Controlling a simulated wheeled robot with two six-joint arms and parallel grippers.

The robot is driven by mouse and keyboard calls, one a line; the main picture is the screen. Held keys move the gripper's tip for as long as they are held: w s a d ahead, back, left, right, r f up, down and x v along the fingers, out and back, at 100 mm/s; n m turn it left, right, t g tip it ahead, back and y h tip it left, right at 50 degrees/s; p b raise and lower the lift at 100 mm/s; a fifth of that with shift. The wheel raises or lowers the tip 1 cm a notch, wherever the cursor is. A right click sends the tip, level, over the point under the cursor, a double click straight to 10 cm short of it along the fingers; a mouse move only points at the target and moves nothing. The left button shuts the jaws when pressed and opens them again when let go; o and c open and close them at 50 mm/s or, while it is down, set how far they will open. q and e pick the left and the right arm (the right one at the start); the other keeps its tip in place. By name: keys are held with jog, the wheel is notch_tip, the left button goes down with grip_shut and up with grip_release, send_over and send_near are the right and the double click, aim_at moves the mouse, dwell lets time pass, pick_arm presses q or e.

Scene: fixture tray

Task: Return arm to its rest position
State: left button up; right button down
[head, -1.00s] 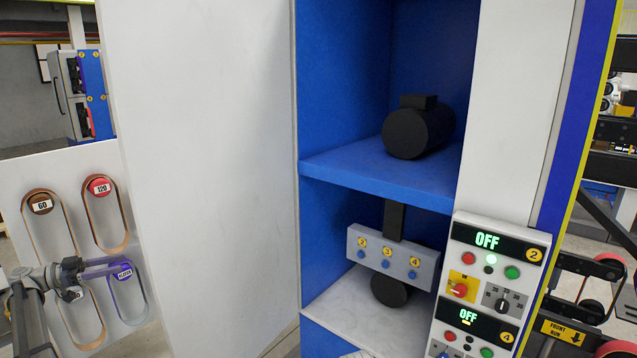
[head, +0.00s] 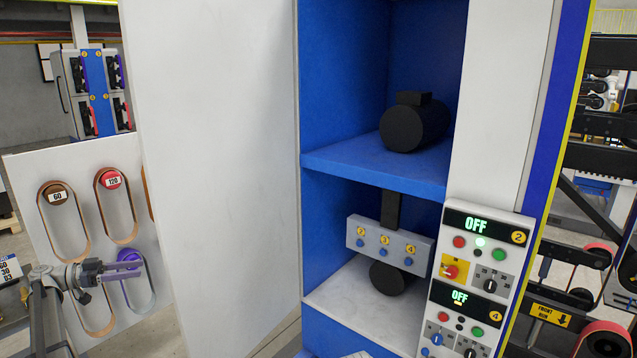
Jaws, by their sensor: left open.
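My left gripper (head: 122,270) is at the lower left of the head view, at the end of my grey arm. Its purple-grey fingers point right, in front of the belt board (head: 185,320). It overlaps the purple belt (head: 142,291) in the picture; I cannot tell whether it touches it. No object shows between its fingers. My right gripper is not in the view.
A large white cabinet door (head: 215,150) stands open right of the board. The blue cabinet (head: 345,60) holds a black motor (head: 413,127) on its shelf. A control panel (head: 487,222) reads OFF. Sanding belts (head: 101,208) hang on the board.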

pick_arm(q)
jog(key=s+d+f+n+g+y+b, duration=0.15)
jog(key=d+f, duration=0.35)
jog(key=d, duration=0.7)
jog(key=s+d+f+n+g+y+b, duration=0.1)
jog(key=s+d+f+g+y, duration=0.15)
jog(key=d+f, duration=0.65)
jog(key=s+d+f+n+g+y+b, duration=0.1)
jog(key=d+f+n+g, duration=0.15)
jog(key=d, duration=1.25)
jog(key=s+d+f+n+y+b, duration=0.1)
jog(key=s+d+f+y, duration=0.3)
jog(key=s, duration=0.3)
jog(key=s+d+f+n+g+y+b, duration=0.1)
jog(key=s+d+f+y+b, duration=0.1)
jog(key=s+d+f+y, duration=0.2)
jog(key=s+d+f+y+b, duration=0.2)
jog(key=s+d, duration=0.5)
jog(key=s, duration=0.5)
notch_tip(320, 180, down, 2)
jog(key=shift+f+n+y, duration=0.1)
jog(key=shift+n+y, duration=0.3)
jog(key=shift+y, duration=0.5)
jog(key=shift+c, duration=0.2)
